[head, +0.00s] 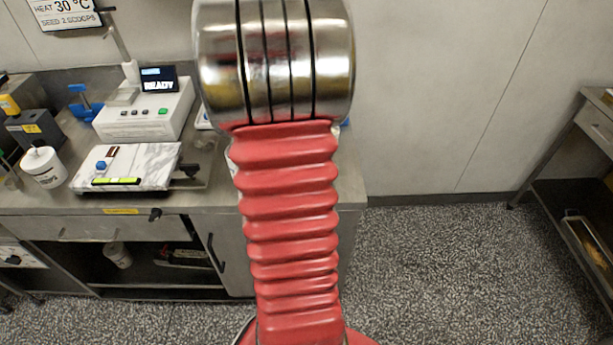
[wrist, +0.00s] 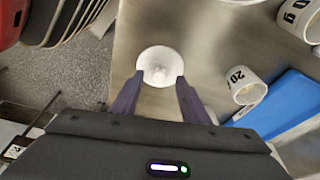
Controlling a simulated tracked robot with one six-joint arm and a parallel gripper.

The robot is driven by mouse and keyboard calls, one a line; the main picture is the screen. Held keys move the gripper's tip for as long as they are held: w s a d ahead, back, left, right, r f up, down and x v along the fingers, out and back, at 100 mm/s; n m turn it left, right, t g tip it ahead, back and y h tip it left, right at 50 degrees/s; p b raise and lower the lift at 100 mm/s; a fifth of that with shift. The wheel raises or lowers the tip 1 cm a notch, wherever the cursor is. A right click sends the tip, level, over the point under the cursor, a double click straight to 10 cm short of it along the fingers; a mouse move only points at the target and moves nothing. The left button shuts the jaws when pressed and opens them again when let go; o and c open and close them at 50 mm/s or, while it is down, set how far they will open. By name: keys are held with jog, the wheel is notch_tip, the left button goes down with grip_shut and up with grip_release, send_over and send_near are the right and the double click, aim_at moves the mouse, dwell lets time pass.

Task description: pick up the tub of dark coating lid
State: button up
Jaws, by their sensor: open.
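A round white piece (wrist: 160,62) with a paler centre, which looks like the lid, is on the metal counter in the wrist view. I cannot tell whether it lies flat alone or tops a tub. My gripper (wrist: 161,80) is open, its two dark fingers pointing at the near edge of the white piece, one toward each side. Whether they touch it is unclear. In the head view my red arm hides my gripper and most of that counter end. A white tub with a label (head: 43,168) stands on the counter at far left, a dark handle or tool at its top.
In the wrist view, a white cup marked 20 (wrist: 246,86), another marked cup (wrist: 301,18) and a blue flat thing (wrist: 283,108) lie to the right. The counter edge drops to speckled floor at left. The head view shows a white READY machine (head: 145,112) and marble slab (head: 125,165).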

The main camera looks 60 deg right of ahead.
jog(key=shift+x, duration=1.05)
grip_shut()
